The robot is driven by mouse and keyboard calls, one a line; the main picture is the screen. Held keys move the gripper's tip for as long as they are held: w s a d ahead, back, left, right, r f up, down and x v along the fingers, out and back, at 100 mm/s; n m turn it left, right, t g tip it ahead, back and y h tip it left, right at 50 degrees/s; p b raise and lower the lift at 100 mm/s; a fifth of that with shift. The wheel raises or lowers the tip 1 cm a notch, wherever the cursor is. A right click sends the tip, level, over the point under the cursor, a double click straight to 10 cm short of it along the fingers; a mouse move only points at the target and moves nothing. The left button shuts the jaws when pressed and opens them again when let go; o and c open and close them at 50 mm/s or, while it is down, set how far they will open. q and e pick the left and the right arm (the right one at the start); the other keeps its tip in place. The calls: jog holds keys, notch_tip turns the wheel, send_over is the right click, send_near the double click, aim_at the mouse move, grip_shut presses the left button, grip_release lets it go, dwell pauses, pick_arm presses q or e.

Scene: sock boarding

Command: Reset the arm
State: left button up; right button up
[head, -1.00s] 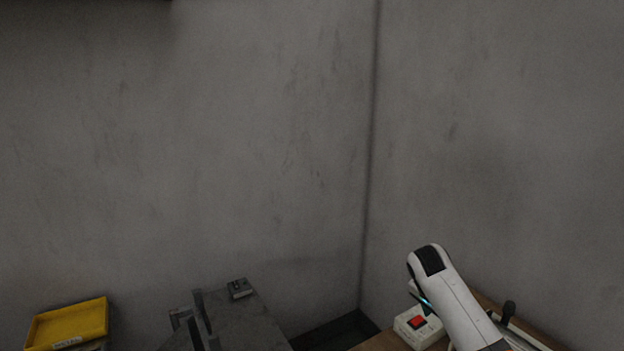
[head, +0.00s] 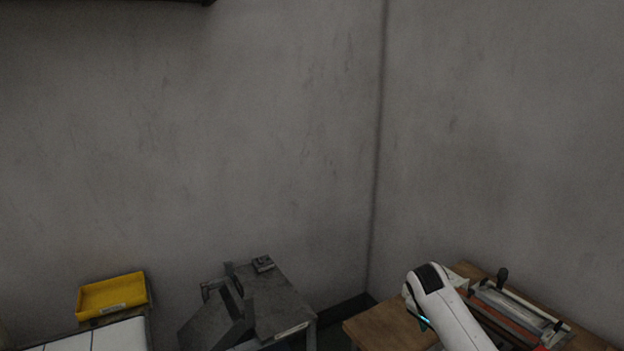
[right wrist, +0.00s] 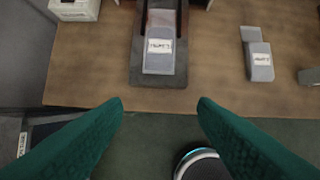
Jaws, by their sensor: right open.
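My right arm (head: 450,318) shows as a white link with a dark cap at the lower right of the head view, in front of the wooden table. I cannot make out its fingers there. In the right wrist view my right gripper (right wrist: 160,104) has its two green fingers spread wide apart with nothing between them. My left arm and gripper are in no view.
The table holds a grey sock with a white label (right wrist: 159,50) on a dark board, another labelled grey piece (right wrist: 260,62), and a white box (right wrist: 75,8). The head view shows a sealer-like device (head: 515,312), a grey metal stand (head: 275,300) and a yellow tray (head: 112,296).

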jog(key=s+a+f+n+y+b, duration=0.15)
jog(key=s+f, duration=0.55)
jog(key=f, duration=0.7)
jog(key=s+f+n+b, duration=0.25)
jog(key=s+f, duration=0.45)
jog(key=f, duration=0.6)
jog(key=s+a+f+n+y+b, duration=0.1)
jog(key=s+f+n+b, duration=0.15)
jog(key=s+f, duration=0.75)
pick_arm(q)
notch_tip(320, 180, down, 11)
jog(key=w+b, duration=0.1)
jog(key=b, duration=0.3)
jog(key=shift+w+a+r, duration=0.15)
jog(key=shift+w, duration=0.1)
pick_arm(e)
jog(key=s+a+f+n, duration=0.1)
jog(key=s+f+n, duration=0.1)
jog(key=s+f, duration=0.5)
jog(key=s+a+f+n, duration=0.1)
jog(key=s+f+n, duration=0.2)
jog(key=s+f, duration=0.5)
jog(key=s+f+n+g+y, duration=0.1)
jog(key=s+f, duration=0.6)
jog(key=s, duration=1.1)
jog(key=shift+s+a+f+n, duration=0.2)
jog(key=shift+s+a+n, duration=0.15)
jog(key=shift+n, duration=0.3)
